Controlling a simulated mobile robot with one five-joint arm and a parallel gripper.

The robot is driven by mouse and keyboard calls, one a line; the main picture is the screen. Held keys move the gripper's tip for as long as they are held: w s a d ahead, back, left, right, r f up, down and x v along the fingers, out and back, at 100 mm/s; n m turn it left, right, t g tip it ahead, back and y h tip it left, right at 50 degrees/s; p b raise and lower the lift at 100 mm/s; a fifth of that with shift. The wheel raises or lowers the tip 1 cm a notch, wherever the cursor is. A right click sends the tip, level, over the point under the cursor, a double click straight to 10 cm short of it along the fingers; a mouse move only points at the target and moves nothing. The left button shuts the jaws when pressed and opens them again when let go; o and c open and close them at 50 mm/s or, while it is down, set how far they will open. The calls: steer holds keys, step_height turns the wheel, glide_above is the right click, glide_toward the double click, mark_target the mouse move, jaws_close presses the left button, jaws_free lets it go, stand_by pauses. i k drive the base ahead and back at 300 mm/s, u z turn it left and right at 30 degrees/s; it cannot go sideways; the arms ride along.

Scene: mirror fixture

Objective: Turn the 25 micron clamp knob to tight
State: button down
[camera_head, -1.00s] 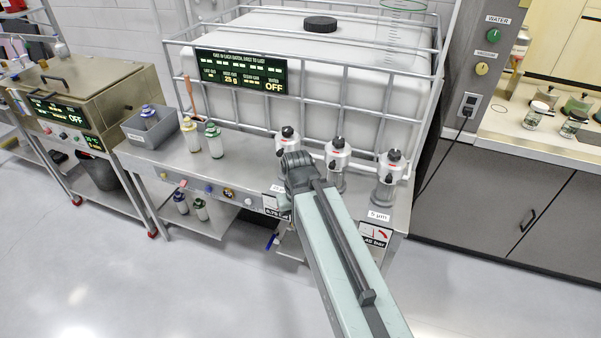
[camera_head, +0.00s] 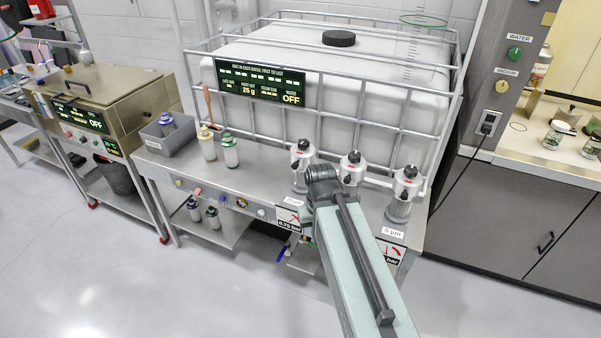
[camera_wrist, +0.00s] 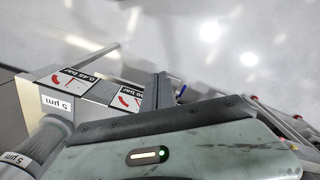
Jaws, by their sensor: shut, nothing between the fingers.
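Three clear-and-grey filter housings with white collars and black top knobs stand on the steel bench. The left housing (camera_head: 299,181) has a small, hard-to-read label that seems to say 25 µm; its black knob (camera_head: 303,145) shows, but its setting is too small to tell. The middle housing (camera_head: 352,168) is partly behind my arm. The right housing (camera_head: 403,186) is labelled 5 µm. My gripper (camera_head: 320,177) is shut and empty, in front of the left and middle housings in the head view; contact cannot be told. In the wrist view the 25 µm knob does not show.
Pressure gauges sit on the bench front; the 0.45 bar gauge (camera_wrist: 70,80) shows in the wrist view. A caged white tank (camera_head: 330,75) stands behind the housings. Two bottles (camera_head: 218,147) and a grey bin (camera_head: 166,137) are left. Floor in front is clear.

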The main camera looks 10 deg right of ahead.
mark_target(302, 144)
steer(key=k, duration=1.3)
steer(key=z, duration=0.2)
steer(key=i, duration=1.9)
steer(key=u, duration=0.25)
